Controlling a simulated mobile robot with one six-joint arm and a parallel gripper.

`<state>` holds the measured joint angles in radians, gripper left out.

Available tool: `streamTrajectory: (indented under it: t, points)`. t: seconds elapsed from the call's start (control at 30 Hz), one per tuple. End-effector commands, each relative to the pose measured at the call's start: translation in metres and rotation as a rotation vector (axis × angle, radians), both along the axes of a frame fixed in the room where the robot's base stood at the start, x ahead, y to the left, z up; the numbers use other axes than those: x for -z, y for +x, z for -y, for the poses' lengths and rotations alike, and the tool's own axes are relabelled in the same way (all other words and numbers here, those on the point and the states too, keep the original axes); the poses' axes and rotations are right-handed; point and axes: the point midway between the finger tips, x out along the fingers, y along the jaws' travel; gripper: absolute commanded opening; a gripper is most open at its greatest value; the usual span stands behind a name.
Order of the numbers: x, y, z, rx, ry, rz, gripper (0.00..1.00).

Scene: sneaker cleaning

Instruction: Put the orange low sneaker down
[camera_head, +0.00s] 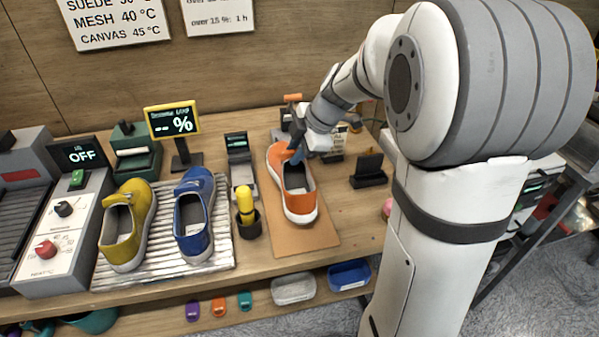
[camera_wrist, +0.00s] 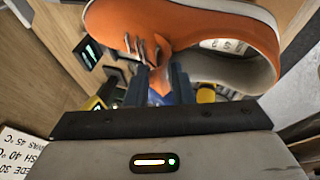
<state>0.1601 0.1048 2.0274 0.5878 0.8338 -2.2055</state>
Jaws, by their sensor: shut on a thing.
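The orange low sneaker (camera_head: 299,207) has a white sole and a grey inside. In the head view it is upright over a tan mat (camera_head: 300,240); I cannot tell whether its sole touches the mat. My gripper (camera_head: 296,152) is shut on the sneaker's upper near the tongue. In the wrist view the orange sneaker (camera_wrist: 190,22) fills the top, with the fingers of my gripper (camera_wrist: 160,80) against its upper. My arm covers part of the bench to the right.
A yellow shoe (camera_head: 127,225) and a blue shoe (camera_head: 193,215) stand on a ribbed light tray (camera_head: 222,250) to the left. A yellow-capped bottle (camera_head: 246,208) stands in a dark holder close to the mat's left edge. A black stand (camera_head: 368,170) is on the right. Bins hang below the front edge.

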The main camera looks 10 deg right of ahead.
Motion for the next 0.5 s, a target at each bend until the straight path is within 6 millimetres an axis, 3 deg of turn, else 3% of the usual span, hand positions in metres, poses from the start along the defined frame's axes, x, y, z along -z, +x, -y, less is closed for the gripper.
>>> streamTrajectory:
  t: [0.5]
  points:
    - [0.051, 0.000, 0.000, -0.001, 0.000, 0.003, 0.00]
